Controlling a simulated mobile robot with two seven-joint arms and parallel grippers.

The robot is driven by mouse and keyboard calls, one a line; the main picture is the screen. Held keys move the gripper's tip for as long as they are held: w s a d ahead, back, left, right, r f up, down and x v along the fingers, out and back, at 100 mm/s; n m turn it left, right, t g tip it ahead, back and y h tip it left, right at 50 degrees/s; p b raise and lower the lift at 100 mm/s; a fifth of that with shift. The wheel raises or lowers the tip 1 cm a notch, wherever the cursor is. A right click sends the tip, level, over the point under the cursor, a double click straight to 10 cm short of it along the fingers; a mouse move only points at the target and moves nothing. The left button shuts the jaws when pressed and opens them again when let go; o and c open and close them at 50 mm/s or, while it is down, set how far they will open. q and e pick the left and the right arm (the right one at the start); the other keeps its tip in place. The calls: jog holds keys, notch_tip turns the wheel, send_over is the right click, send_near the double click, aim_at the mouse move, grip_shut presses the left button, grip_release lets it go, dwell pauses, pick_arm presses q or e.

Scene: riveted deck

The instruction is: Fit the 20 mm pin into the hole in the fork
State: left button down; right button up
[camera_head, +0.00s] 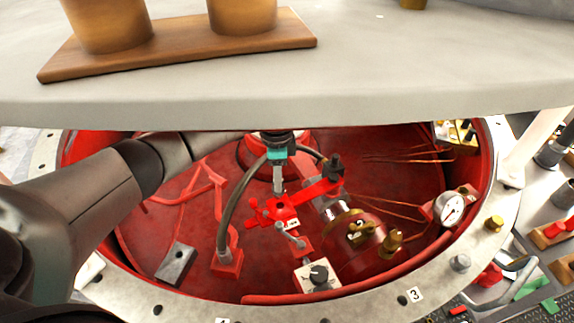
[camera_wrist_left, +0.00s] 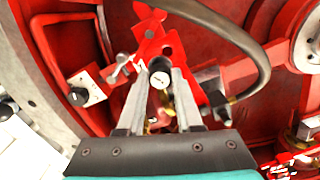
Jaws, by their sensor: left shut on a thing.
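My left gripper (camera_head: 279,188) reaches down into the red round recess, with its fingers just above a red forked linkage (camera_head: 268,212). In the left wrist view its fingers (camera_wrist_left: 160,76) converge, shut on the pin (camera_wrist_left: 159,79), whose pale round end shows between the tips. The red fork (camera_wrist_left: 157,45) lies right beyond the tips there. The pin's length and the fork's hole are hidden or too small to tell, so I cannot tell whether pin and fork touch. My right gripper is out of view.
A grey tabletop edge (camera_head: 180,108) overhangs the recess. A dark hose (camera_head: 228,190) curves beside the gripper. A brass-and-red cylinder (camera_head: 352,240), a dial gauge (camera_head: 452,208) and a knob box (camera_head: 318,275) crowd the right. The pale flange (camera_head: 375,308) rims the recess.

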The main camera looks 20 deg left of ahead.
aim_at(283, 216)
pick_arm(q)
jog(key=shift+w+a+r+m, duration=0.15)
jog(key=shift+w+r+m, duration=0.15)
jog(key=shift+w+m, duration=0.3)
jog(key=shift+w+f, duration=0.1)
jog(key=shift+w, duration=0.1)
jog(key=shift+f+b, duration=0.8)
jog(key=shift+b, duration=0.15)
notch_tip(283, 216, down, 3)
jog(key=b, duration=0.4)
jog(key=shift+f, duration=0.2)
jog(key=shift+f, duration=0.15)
jog(key=shift+f+b, duration=0.6)
jog(key=shift+f, duration=1.1)
jog(key=shift+c, duration=2.4)
grip_release()
jog(key=shift+r, duration=0.1)
